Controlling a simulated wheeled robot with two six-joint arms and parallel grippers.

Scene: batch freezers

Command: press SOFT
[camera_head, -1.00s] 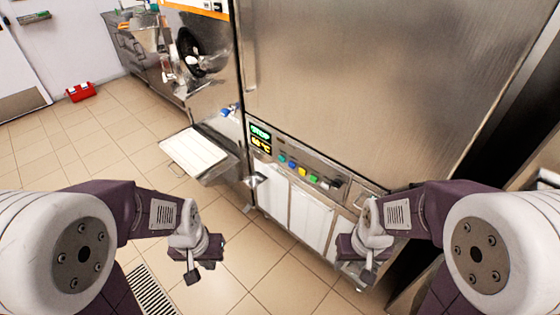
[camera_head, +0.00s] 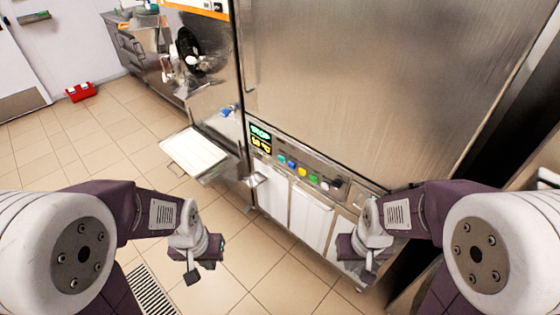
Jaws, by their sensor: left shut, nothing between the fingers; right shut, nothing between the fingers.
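A steel batch freezer cabinet (camera_head: 370,80) stands in front of me. Its control panel (camera_head: 310,170) has a small lit display (camera_head: 260,138) and a row of coloured buttons: teal (camera_head: 281,159), blue (camera_head: 291,163), yellow (camera_head: 302,169), green (camera_head: 314,176), then a grey one and a dark knob (camera_head: 336,183). The button labels are too small to read, so I cannot tell which is SOFT. My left gripper (camera_head: 193,277) is shut and empty over the floor, left of the panel. My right gripper (camera_head: 370,275) is shut and empty, low and to the right of the panel. Neither touches the panel.
A white tray shelf (camera_head: 195,152) juts out left of the cabinet. White lower panels (camera_head: 290,207) sit under the controls. A steel counter (camera_head: 150,60) stands behind, and a red box (camera_head: 81,92) lies on the floor.

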